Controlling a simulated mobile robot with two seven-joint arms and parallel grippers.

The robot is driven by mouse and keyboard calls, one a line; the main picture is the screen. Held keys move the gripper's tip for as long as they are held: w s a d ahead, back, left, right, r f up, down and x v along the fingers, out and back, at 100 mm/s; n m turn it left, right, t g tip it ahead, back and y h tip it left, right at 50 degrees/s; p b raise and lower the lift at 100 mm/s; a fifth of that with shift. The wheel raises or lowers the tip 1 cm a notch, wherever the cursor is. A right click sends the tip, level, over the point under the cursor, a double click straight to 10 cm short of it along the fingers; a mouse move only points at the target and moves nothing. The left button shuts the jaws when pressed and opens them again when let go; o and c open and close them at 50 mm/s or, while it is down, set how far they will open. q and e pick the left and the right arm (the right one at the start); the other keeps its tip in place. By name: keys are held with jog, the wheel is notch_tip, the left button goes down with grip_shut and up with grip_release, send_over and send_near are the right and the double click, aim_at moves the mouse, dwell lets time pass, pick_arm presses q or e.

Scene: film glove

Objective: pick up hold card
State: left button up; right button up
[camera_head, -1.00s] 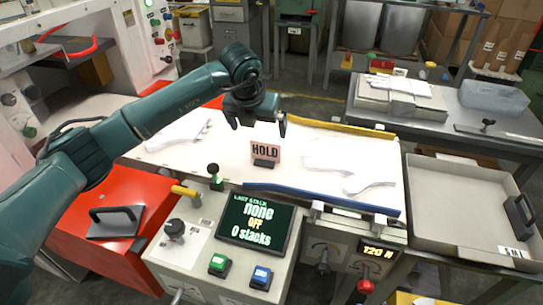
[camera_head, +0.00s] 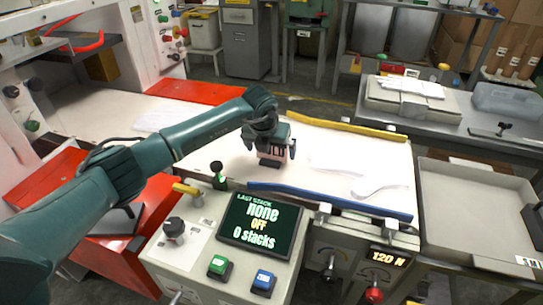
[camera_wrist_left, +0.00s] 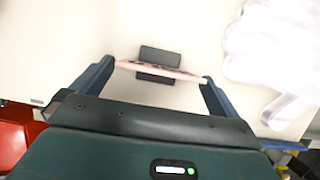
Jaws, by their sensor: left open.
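The hold card (camera_head: 277,150) stands upright in a small dark base (camera_head: 270,162) on the white bed of the machine. It is pink with black letters, and my left gripper covers most of it in the head view. My left gripper (camera_head: 270,152) is open, with one finger on each side of the card. In the left wrist view the card (camera_wrist_left: 163,70) shows edge-on between the two open fingers (camera_wrist_left: 155,85), its right end very near the right finger. Its dark base (camera_wrist_left: 160,54) shows beneath. My right gripper is not in view.
Pale film gloves (camera_head: 375,185) lie on the bed to the right of the card. A blue rail (camera_head: 330,200) runs along the front and a yellow rail (camera_head: 345,127) along the back. A control panel with a screen (camera_head: 260,222) stands in front. An empty tray (camera_head: 470,205) is at right.

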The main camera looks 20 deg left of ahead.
aim_at(271, 152)
pick_arm(q)
jog(key=x, duration=0.3)
jog(key=shift+w, duration=0.2)
